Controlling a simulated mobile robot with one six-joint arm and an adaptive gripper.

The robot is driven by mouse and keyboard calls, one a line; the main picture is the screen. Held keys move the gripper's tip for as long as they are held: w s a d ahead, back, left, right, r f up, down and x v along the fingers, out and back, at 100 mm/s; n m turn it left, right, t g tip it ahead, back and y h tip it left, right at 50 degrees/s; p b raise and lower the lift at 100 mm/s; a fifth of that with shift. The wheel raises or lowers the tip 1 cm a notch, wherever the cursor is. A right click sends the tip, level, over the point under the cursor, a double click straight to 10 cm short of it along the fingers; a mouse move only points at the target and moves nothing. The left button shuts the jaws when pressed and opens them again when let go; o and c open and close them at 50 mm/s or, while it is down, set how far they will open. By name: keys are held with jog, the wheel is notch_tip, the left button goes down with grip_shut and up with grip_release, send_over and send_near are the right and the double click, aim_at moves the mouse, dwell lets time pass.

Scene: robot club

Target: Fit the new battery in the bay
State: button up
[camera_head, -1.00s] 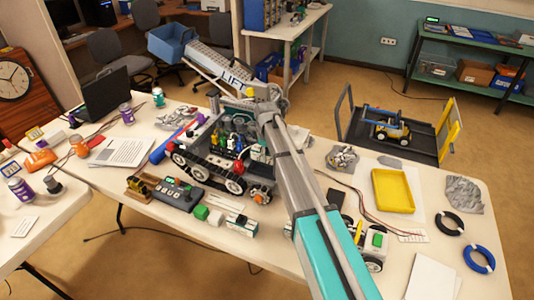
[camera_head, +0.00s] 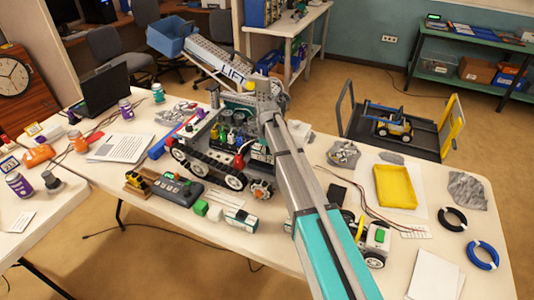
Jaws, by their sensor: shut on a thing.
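The tracked robot (camera_head: 207,160) stands on the table, its open top crowded with coloured parts and wires. The bay inside it is hard to make out. My arm reaches up from the bottom across the table, and its far end is over the right part of the tracked robot. My gripper (camera_head: 242,102) is small there and partly covered by my arm. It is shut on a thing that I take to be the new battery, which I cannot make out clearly. A white and teal block (camera_head: 241,220) lies on the table in front of the tracked robot.
A grey control box (camera_head: 178,189) and a green cube (camera_head: 201,208) are near the front edge. A laptop (camera_head: 106,92) stands at the back left.

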aim_at(267, 161)
jog(key=shift+f+b, duration=0.3)
jog(key=shift+f, duration=0.2)
jog(key=shift+f+b, duration=1.2)
jog(key=shift+b, duration=0.05)
dwell(2.9)
jog(key=shift+s+d+f+b, duration=0.1)
jog(key=shift+s+f+b, duration=0.05)
jog(key=shift+s+b, duration=0.2)
dwell(0.9)
jog(key=o, duration=1.3)
jog(key=shift+w+f, duration=0.2)
jog(key=shift+o, duration=0.2)
jog(key=shift+w+r+p, duration=0.1)
jog(key=shift+r+p, duration=0.15)
jog(key=shift+p, duration=0.05)
jog(key=shift+r+p, duration=3.35)
jog(key=shift+r, duration=0.05)
